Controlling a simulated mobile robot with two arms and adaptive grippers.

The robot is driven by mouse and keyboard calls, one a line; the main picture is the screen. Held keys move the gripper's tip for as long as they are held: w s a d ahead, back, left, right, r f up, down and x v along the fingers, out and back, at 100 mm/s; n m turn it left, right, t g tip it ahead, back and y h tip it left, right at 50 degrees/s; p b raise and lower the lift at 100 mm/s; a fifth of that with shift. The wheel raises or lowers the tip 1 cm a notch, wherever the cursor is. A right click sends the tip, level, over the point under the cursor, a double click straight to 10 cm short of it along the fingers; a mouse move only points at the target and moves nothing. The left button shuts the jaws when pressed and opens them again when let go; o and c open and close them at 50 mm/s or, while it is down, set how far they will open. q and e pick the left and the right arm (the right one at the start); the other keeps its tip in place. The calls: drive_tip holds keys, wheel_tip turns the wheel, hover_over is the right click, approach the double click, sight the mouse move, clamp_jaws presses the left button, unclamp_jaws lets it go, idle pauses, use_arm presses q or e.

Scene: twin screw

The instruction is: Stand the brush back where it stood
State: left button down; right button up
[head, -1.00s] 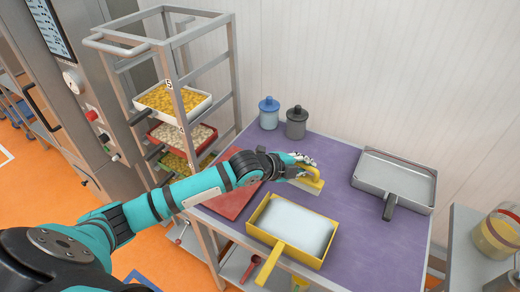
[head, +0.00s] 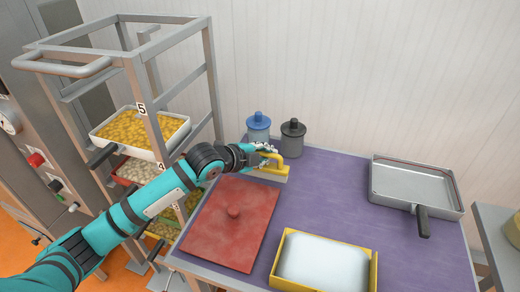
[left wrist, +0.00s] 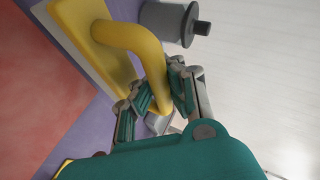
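The brush (head: 272,172) has a yellow back with an arched yellow handle and a pale lower part. In the head view it is behind the red lid-like plate and in front of the two canisters. My left gripper (head: 266,152) is shut on its handle. In the left wrist view the fingers (left wrist: 158,98) close around one end of the handle, and the yellow back of the brush (left wrist: 90,28) shows beyond. The brush looks roughly level. I cannot tell whether it touches the purple table top (head: 330,188). My right gripper is not in view.
A blue-lidded canister (head: 258,128) and a black-lidded canister (head: 292,138) stand close behind the brush. The red plate (head: 228,228) lies in front, a yellow-rimmed tray (head: 374,272) front right, a metal pan (head: 415,185) right. A rack (head: 212,85) stands left. The table's middle is clear.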

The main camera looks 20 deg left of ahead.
use_arm(q)
drive_tip(key=w+a+f, duration=0.1)
drive_tip(key=w, duration=0.1)
drive_tip(key=w+a+f+p, duration=0.2)
drive_tip(key=w, duration=0.1)
drive_tip(key=shift+w+f, duration=0.3)
drive_tip(key=shift+f, duration=0.25)
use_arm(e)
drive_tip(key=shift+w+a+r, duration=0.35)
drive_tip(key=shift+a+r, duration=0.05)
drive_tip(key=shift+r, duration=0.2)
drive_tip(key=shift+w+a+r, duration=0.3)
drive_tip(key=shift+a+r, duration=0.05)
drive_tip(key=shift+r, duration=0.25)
use_arm(q)
drive_tip(key=shift+f, duration=0.1)
drive_tip(key=c, duration=1.5)
unclamp_jaws()
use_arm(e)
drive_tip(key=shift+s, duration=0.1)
